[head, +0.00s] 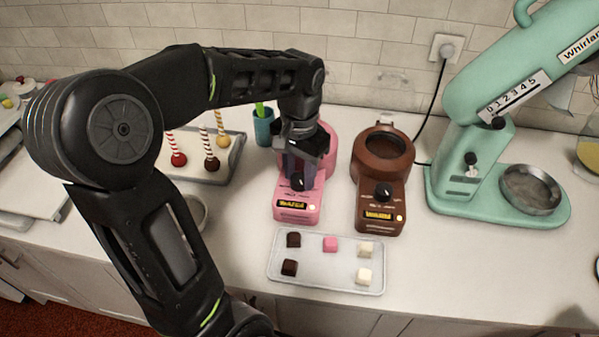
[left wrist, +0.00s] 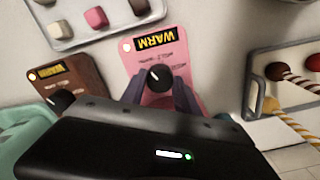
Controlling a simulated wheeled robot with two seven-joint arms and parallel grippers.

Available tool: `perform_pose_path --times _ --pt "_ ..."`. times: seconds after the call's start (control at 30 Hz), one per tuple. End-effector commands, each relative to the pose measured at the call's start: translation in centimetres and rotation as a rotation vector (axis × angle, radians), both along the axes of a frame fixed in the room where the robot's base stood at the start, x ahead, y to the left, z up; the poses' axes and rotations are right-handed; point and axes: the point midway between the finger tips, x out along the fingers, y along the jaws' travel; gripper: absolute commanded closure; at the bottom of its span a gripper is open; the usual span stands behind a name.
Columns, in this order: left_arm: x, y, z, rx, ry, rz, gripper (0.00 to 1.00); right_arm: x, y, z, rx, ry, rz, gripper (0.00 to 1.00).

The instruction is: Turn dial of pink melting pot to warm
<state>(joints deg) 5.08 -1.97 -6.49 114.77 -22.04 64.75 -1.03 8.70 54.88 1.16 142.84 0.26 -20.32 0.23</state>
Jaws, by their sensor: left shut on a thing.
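The pink melting pot (head: 295,208) stands on the counter, with a black dial (head: 298,182) on its sloping front. In the left wrist view its panel (left wrist: 150,50) has a lit display reading WARM (left wrist: 156,40) and a small pale light. My left gripper (head: 298,174) reaches down over the pot and is shut on the dial. In the left wrist view its two dark fingers sit on either side of the dial (left wrist: 159,77), whose white pointer mark shows. The arm and gripper hide part of the pot's bowl. My right gripper is not in view.
A brown melting pot (head: 378,190) stands close to the right. A tray of small cubes (head: 314,272) lies in front. A cake-pop tray (head: 236,163) and a teal cup (head: 263,130) are at left and behind. A mint mixer (head: 470,195) stands at right.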

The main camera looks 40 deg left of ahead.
Motion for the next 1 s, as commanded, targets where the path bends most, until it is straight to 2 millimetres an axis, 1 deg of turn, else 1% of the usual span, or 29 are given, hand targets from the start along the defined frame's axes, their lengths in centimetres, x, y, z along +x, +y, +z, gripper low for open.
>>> perform_pose_path --times 0.1,0.13,0.2,0.23,0.47,0.57,0.67,1.0 --pt "0.1 0.0 0.1 0.001 -0.004 -0.001 1.00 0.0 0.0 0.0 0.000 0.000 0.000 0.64" --pt "0.1 0.0 0.1 0.001 -0.004 -0.001 0.61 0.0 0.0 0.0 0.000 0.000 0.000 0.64" --pt "0.1 0.0 0.1 0.001 -0.003 -0.001 0.55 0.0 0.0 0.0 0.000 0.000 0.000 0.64" --pt "0.1 0.0 0.1 0.001 -0.003 -0.001 0.54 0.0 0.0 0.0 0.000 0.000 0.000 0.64" --pt "0.0 0.0 0.1 0.000 -0.002 -0.002 0.54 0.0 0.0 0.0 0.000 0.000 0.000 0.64" --pt "0.1 0.0 0.4 0.001 -0.002 -0.002 0.54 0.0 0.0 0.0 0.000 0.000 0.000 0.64" --pt "0.1 0.0 1.4 0.001 -0.005 -0.002 0.54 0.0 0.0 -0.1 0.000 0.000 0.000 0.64" --pt "0.1 0.0 6.7 0.001 -0.005 -0.002 0.54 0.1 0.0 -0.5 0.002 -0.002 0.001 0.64"
